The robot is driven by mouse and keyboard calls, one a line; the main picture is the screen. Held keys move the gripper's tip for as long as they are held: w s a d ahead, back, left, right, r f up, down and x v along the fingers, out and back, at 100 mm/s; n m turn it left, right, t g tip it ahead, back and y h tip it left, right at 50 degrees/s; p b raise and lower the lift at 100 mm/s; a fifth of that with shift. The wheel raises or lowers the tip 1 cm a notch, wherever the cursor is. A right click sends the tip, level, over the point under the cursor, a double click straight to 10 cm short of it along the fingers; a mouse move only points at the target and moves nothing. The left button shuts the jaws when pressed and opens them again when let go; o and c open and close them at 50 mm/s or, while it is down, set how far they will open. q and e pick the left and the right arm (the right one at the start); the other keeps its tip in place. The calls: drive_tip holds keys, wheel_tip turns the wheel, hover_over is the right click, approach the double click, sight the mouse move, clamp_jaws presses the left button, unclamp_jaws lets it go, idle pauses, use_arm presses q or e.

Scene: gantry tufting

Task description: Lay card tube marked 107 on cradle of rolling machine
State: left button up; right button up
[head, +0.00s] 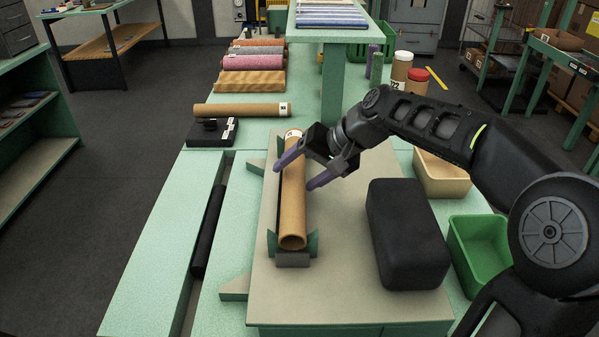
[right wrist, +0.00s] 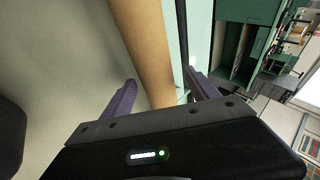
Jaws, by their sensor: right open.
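A brown card tube (head: 293,205) lies lengthwise between the green end brackets of the cradle (head: 312,243) on the beige machine bed. A white label shows at its far end, too small to read surely. My right gripper (head: 301,171) is open, with one purple finger on each side of the tube near its far half. In the right wrist view the tube (right wrist: 150,50) runs between the two spread fingers (right wrist: 161,97). Whether the fingers touch it I cannot tell. My left gripper is not in view.
Another labelled card tube (head: 240,110) lies across the bench behind a black block (head: 211,133). A black padded block (head: 405,235) stands right of the cradle. A green bin (head: 480,250) and tan bin (head: 440,177) sit further right. Fabric rolls (head: 252,62) lie at the back.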

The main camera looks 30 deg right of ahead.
drive_tip(key=v, duration=0.7)
drive_tip(key=shift+s+r, duration=0.2)
drive_tip(key=shift+r, duration=0.1)
drive_tip(key=shift+d, duration=0.1)
idle(0.7)
